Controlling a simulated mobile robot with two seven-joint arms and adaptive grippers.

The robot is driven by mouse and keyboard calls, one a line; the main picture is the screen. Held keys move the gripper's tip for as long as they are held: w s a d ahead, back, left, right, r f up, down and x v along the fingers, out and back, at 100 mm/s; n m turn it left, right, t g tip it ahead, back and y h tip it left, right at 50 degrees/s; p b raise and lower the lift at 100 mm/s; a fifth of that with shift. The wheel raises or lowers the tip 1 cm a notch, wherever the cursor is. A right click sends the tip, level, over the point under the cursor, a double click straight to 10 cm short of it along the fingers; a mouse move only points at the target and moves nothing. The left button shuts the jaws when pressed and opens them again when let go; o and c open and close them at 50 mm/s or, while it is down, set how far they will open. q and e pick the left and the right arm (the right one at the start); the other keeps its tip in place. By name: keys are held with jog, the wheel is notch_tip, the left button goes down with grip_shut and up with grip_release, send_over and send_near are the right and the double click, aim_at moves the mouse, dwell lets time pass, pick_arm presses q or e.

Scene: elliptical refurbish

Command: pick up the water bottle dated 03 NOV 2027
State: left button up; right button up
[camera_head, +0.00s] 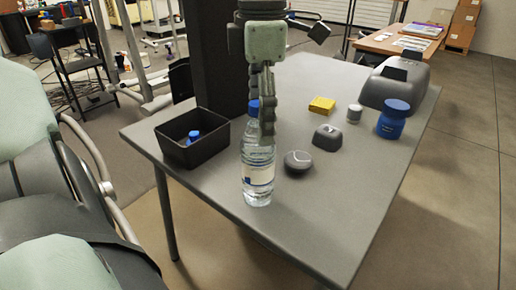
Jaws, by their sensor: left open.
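A clear water bottle (258,170) with a blue cap and a white label stands upright near the front edge of the grey table (330,215). The date on its label is too small to read. My left gripper (261,116) points down at the bottle's top, its dark fingers open at the cap and neck. A finger covers part of the cap and neck, so I cannot tell whether it touches them. A second blue cap (193,135) shows inside a black bin (170,149) on the left of the table; what is under it is mostly hidden. My right gripper is not in view.
The table's front right is clear.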

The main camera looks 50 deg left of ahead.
aim_at(258, 146)
pick_arm(q)
jog(key=f, duration=0.6)
jog(key=shift+s+f, duration=0.15)
jog(key=shift+s, duration=0.15)
jog(key=shift+c, duration=0.4)
jog(key=c, duration=1.7)
